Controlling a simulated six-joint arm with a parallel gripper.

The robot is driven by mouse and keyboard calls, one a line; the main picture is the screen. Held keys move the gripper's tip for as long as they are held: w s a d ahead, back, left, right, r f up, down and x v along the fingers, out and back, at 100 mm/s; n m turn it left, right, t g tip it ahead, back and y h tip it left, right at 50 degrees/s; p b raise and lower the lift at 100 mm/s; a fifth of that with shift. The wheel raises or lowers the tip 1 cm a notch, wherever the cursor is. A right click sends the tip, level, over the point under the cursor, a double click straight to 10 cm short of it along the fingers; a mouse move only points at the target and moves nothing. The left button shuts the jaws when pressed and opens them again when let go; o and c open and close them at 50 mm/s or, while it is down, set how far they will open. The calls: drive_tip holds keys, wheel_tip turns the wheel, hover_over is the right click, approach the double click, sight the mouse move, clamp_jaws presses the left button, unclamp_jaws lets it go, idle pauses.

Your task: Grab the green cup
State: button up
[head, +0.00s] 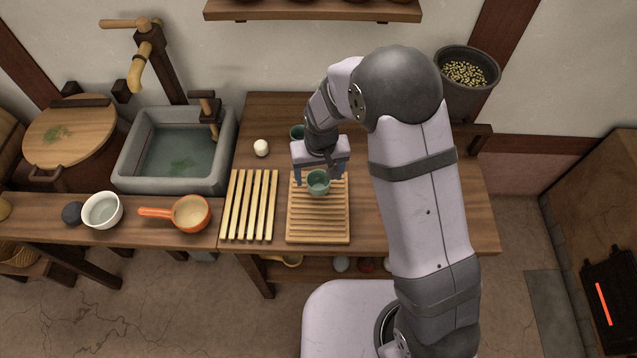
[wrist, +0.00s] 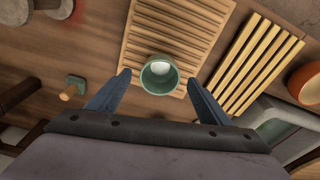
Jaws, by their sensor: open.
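The green cup (head: 318,183) stands upright on the slatted wooden board (head: 318,224) in the head view. It also shows in the wrist view (wrist: 158,76), near the board's edge, with a pale inside. My gripper (head: 318,178) is above the board with its fingers apart. In the wrist view my gripper (wrist: 158,83) has its two blue fingers on either side of the cup, with gaps on both sides, so it holds nothing. Another green vessel (head: 297,131) is partly hidden behind my arm in the head view.
A rack of pale slats (head: 249,205) lies left of the board. A white egg-like object (head: 261,148) sits behind it. An orange-handled pan (head: 190,224), a white bowl (head: 103,222) and a stone sink (head: 222,180) are farther left. A dark pot of grains (head: 449,92) stands back right.

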sight(318, 187)
drive_tip(key=shift+w+f+p, duration=0.15)
drive_tip(key=shift+f+p, duration=0.1)
drive_tip(key=shift+f, duration=0.65)
drive_tip(key=shift+w+f+p, duration=0.1)
drive_tip(key=shift+f+p, duration=0.1)
drive_tip(key=shift+f, duration=0.65)
drive_tip(key=c, duration=1.2)
drive_tip(key=shift+r, duration=0.1)
